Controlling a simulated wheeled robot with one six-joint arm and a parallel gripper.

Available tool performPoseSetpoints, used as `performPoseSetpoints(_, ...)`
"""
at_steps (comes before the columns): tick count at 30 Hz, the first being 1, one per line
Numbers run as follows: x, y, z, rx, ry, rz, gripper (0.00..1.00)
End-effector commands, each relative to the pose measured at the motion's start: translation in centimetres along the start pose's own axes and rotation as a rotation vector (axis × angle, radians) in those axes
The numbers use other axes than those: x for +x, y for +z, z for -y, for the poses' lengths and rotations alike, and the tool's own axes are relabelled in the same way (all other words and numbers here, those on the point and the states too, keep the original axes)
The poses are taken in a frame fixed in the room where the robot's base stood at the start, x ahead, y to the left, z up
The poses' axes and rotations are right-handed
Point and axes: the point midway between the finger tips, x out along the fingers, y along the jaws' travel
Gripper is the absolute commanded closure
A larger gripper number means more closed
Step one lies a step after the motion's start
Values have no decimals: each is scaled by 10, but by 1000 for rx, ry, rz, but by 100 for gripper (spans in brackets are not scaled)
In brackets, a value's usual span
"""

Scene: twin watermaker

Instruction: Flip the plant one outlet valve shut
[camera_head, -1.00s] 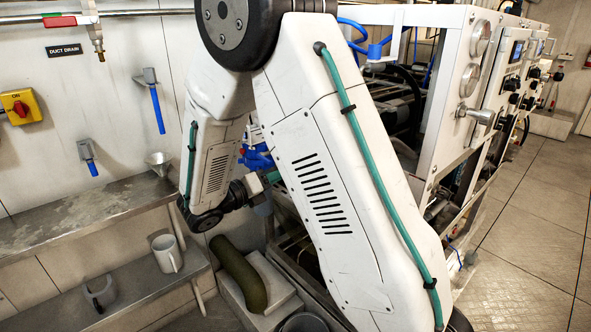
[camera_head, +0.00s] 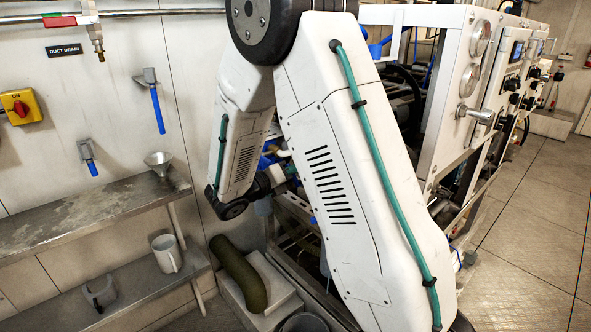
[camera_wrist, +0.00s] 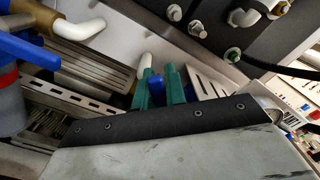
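In the wrist view the two green fingers of my gripper (camera_wrist: 161,84) stand a little apart. A blue piece (camera_wrist: 157,92), possibly a valve handle, shows between them; I cannot tell whether they press on it. A white pipe end (camera_wrist: 144,63) is just beyond the left finger. At the upper left of the wrist view, a blue handle (camera_wrist: 28,50) sits by a brass fitting (camera_wrist: 35,20) with a white elbow (camera_wrist: 80,28). In the head view my arm hides most of the gripper and the valve area. No label identifies the plant one outlet valve.
The white-framed watermaker (camera_head: 455,95) with gauges stands right of my arm. Steel shelves (camera_head: 90,215) with a funnel (camera_head: 158,162) and a mug (camera_head: 166,254) are at the left. A grey-green cylinder (camera_head: 238,274) lies below. Open floor (camera_head: 530,220) is at the right.

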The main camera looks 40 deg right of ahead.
Motion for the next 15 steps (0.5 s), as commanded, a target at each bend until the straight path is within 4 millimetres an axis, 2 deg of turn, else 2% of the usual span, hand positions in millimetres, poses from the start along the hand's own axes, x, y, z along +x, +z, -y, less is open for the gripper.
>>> performPoseSetpoints(8, 0, 0, 2, 39, 1, 0, 100)
performPoseSetpoints(15, -1, -1, 7, 177, 1, -1, 100)
